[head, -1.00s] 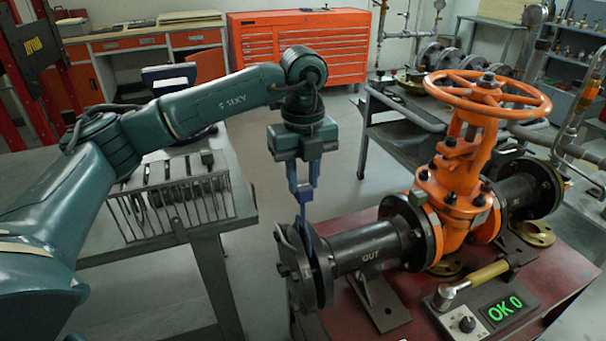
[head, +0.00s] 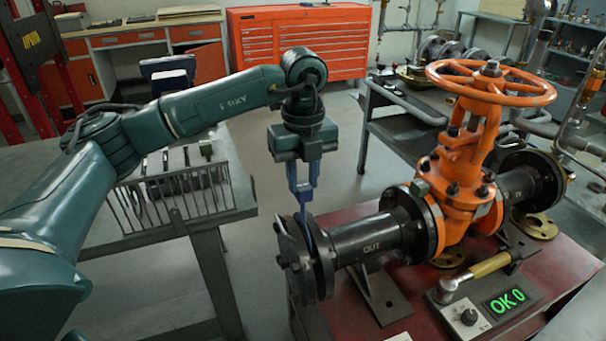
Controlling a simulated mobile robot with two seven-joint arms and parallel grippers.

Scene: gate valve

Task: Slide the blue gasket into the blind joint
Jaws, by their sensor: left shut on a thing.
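The orange gate valve (head: 459,188) stands on the red bench with a black pipe marked OUT (head: 375,242) running left. At its left end a blind flange (head: 292,262) faces the pipe's end flange (head: 322,258), with a narrow gap between them. My left gripper (head: 303,202) points down just above this joint, shut on the blue gasket (head: 309,225). Only a thin blue strip of the gasket shows between the two plates; the rest is hidden. I cannot tell how deep it sits. My right gripper is out of view.
A torque wrench with a yellow handle (head: 478,272) lies beside a display reading OK 0 (head: 508,303) on the red bench (head: 440,322). A grey table with a slotted rack (head: 175,200) stands left. Brass flange rings lie by the valve.

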